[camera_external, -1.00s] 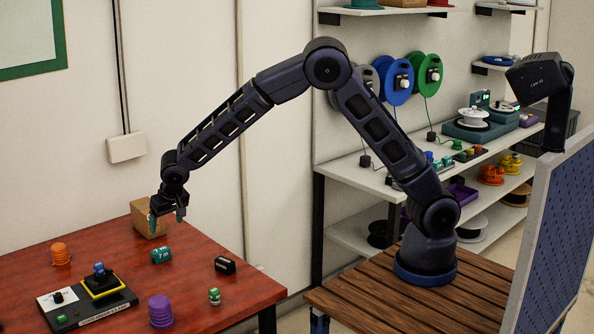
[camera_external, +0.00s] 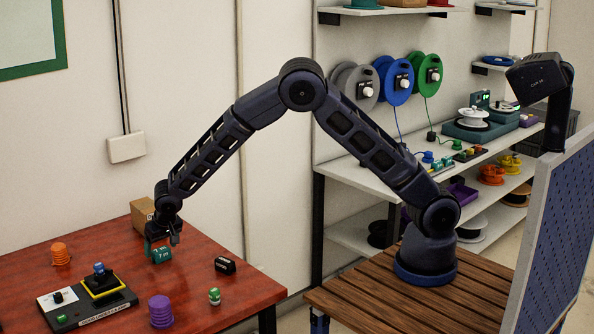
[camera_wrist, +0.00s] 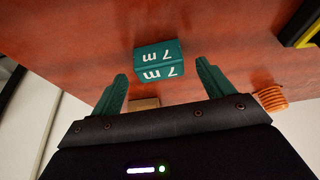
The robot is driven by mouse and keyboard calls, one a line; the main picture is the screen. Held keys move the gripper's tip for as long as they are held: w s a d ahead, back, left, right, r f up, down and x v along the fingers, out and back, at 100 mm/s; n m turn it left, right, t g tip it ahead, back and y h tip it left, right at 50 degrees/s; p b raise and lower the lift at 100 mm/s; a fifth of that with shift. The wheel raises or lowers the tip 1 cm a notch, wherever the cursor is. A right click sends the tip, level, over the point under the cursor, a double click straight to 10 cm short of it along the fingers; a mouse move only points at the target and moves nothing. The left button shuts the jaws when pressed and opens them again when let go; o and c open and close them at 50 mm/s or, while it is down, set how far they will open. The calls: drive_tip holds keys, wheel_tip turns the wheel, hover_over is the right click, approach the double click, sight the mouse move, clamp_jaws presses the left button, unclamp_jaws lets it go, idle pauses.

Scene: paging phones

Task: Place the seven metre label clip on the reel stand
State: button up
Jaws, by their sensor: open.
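The seven metre label clip is a teal block (camera_external: 160,255) marked "7 m" on the red table. It also shows in the wrist view (camera_wrist: 159,62), with white "7 m" lettering on two faces. My gripper (camera_external: 161,241) points down just above the clip and partly covers it in the external view. In the wrist view my gripper (camera_wrist: 162,69) is open and empty. Its teal fingers show on either side of the clip, which lies at or just beyond the fingertips. A teal stand with a white reel (camera_external: 473,117) is on the shelf at right; I cannot tell if it is the reel stand.
A cardboard box (camera_external: 140,215) stands close behind my gripper. Orange (camera_external: 60,254) and purple (camera_external: 160,311) stacks, a black block (camera_external: 225,265), a small green item (camera_external: 214,296) and a black device with a yellow frame (camera_external: 103,284) share the table.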

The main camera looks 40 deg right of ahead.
sight(160, 249)
drive_tip(key=x, duration=0.2)
drive_tip(key=shift+f, duration=0.3)
drive_tip(key=c, duration=1.1)
wheel_tip(160, 249, up, 20)
drive_tip(key=shift+r, duration=0.1)
